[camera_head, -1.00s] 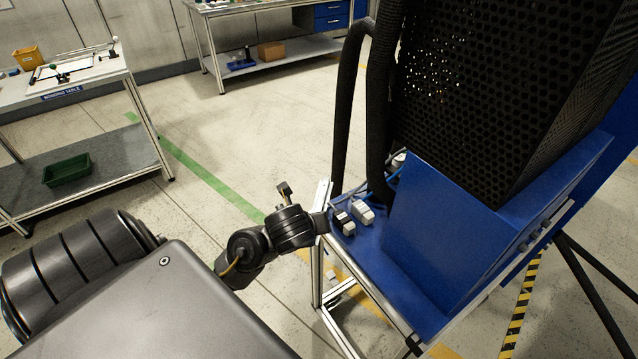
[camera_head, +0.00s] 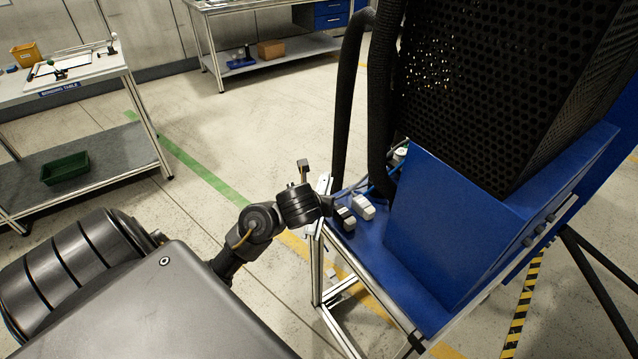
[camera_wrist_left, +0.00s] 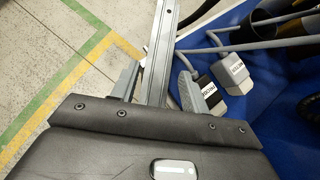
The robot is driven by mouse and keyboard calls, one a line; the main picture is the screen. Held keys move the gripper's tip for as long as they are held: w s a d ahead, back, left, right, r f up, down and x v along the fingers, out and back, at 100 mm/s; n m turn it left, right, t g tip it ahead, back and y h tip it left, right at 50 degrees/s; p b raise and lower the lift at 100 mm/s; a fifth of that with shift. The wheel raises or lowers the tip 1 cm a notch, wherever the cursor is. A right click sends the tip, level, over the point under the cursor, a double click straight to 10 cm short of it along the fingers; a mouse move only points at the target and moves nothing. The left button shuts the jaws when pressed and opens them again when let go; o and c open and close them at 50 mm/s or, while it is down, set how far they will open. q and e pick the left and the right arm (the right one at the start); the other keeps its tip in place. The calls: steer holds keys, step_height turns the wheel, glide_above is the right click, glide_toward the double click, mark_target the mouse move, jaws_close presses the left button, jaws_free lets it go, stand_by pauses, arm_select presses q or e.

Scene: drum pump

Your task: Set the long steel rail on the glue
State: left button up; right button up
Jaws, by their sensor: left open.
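My left gripper (camera_wrist_left: 157,76) is open in the left wrist view, one finger on each side of a long grey metal bar (camera_wrist_left: 158,45). The bar has dark spots along its face and runs away from me. I cannot tell whether it is the steel rail or part of the stand's frame, nor whether the fingers touch it. In the head view my left wrist is at the left corner of the blue stand (camera_head: 405,290); the fingertips are hard to make out there. I cannot make out the glue. My right gripper is out of view.
Two small connector blocks, one black and white (camera_head: 345,219) and one white (camera_head: 363,207), sit beside my gripper. Black hoses (camera_head: 350,100) and a black mesh housing (camera_head: 490,90) rise behind. The bonding table (camera_head: 95,72) stands at left, with open floor between.

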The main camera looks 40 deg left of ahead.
arm_select(q)
steer(key=b+x, duration=0.2)
steer(key=x, duration=0.2)
steer(key=shift+w+f, duration=0.2)
steer(key=shift+f, duration=0.05)
steer(key=shift+w+a+f, duration=0.15)
steer(key=shift+w, duration=0.05)
steer(key=c, duration=1)
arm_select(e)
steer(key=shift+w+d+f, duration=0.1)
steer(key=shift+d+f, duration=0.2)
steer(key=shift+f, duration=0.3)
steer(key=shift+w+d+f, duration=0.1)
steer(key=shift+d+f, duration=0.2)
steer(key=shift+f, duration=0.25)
